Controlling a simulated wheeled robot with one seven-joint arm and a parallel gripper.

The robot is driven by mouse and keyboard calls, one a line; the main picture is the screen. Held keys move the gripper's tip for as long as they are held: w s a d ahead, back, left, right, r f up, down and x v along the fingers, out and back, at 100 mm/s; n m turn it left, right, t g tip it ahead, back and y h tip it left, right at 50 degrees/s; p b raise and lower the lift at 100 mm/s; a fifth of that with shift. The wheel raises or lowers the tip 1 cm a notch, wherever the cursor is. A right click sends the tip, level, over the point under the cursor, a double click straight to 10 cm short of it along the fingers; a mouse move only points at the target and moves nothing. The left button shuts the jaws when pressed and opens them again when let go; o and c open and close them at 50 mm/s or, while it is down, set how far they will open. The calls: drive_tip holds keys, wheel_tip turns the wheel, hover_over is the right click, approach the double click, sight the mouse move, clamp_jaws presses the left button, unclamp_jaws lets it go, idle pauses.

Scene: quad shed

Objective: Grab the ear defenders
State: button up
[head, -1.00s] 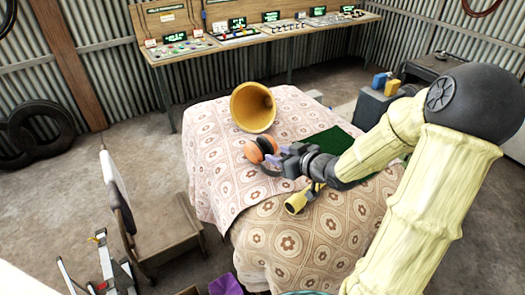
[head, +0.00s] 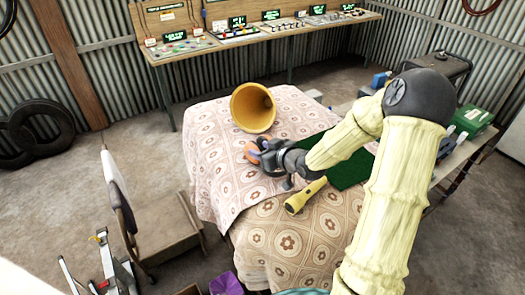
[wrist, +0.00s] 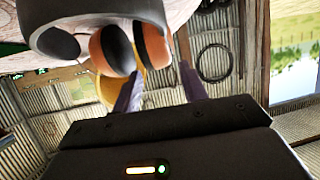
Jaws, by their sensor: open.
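The ear defenders, with orange cups and dark cushions, lie on the patterned cloth of the table. In the head view an orange part (head: 252,155) shows, largely hidden by my gripper (head: 264,151). In the wrist view the orange cups of the ear defenders (wrist: 112,52) are near the top centre, with a dark grey curved band beside them. My gripper (wrist: 160,90) is open, its purple fingers pointing toward the cups. The left finger overlaps the lower edge of the cups in this view; I cannot tell whether it touches.
A yellow horn (head: 250,108) stands behind my gripper on the cloth-covered table (head: 225,185). A yellow torch (head: 304,196) lies in front, by a green mat (head: 345,172). A bench with control panels (head: 270,35) runs along the back wall. The table's left part is clear.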

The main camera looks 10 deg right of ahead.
sight(254, 147)
drive_tip(key=p+x, duration=0.1)
drive_tip(key=x, duration=0.3)
drive_tip(key=shift+w+a+p, duration=0.2)
drive_tip(key=shift+w+p, duration=0.1)
drive_tip(key=shift+p, duration=0.05)
drive_tip(key=shift+w+a+f, duration=0.15)
drive_tip(key=shift+w+f, duration=0.2)
drive_tip(key=shift+w, duration=0.05)
drive_tip(key=shift+s, duration=0.1)
clamp_jaws()
drive_tip(key=shift+r, duration=0.1)
wheel_tip(254, 147, up, 10)
drive_tip(key=shift+b, duration=1.15)
